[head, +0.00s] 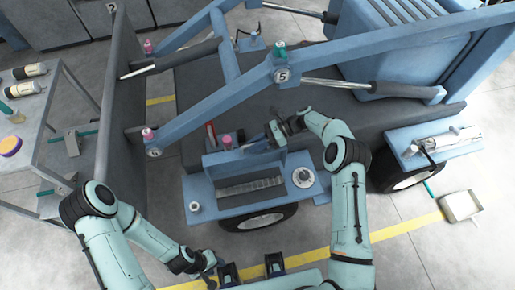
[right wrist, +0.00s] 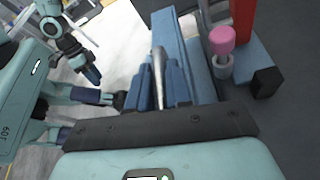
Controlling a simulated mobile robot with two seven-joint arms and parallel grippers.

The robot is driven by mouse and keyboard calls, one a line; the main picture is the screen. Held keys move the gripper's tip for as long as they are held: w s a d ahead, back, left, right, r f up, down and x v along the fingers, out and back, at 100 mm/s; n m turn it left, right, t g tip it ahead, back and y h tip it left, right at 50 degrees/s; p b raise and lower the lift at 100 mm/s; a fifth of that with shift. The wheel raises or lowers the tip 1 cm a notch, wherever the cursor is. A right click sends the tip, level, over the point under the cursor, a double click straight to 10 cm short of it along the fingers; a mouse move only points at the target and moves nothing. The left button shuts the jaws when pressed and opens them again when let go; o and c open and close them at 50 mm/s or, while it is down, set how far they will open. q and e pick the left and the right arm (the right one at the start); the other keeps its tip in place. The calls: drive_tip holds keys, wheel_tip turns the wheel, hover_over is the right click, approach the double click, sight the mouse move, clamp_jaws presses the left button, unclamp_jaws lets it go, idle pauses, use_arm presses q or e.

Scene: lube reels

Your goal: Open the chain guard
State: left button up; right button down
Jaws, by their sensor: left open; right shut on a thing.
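A grey chain (head: 250,187) lies exposed on the blue housing (head: 202,203) of the machine. A blue panel (head: 225,160), which looks like the chain guard, stands tilted up behind the chain. My right gripper (head: 278,133) is above and right of this panel. In the right wrist view, my right gripper (right wrist: 163,88) is shut on a metal bar (right wrist: 158,72) beside a blue plate (right wrist: 202,75). The fingers hide the bar's lower part. My left gripper (head: 208,262) is open and empty, low near the floor line; it also shows in the right wrist view (right wrist: 92,75).
A pink-capped grease fitting (right wrist: 222,45) stands close to my right gripper. A blue lift arm (head: 215,103) crosses above the machine. Floor at the front is partly clear.

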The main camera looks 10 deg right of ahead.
use_arm(q)
drive_tip(key=shift+w+r+p, duration=0.3)
drive_tip(key=shift+r+p, duration=0.05)
drive_tip(key=shift+r, duration=0.2)
drive_tip(key=shift+w+r+p, duration=0.3)
drive_tip(key=shift+r, duration=0.2)
use_arm(e)
drive_tip(key=shift+w, duration=1.2)
drive_tip(key=c, duration=1.3)
unclamp_jaws()
drive_tip(key=shift+o, duration=0.9)
drive_tip(key=shift+w, duration=0.15)
use_arm(q)
drive_tip(key=shift+w, duration=0.1)
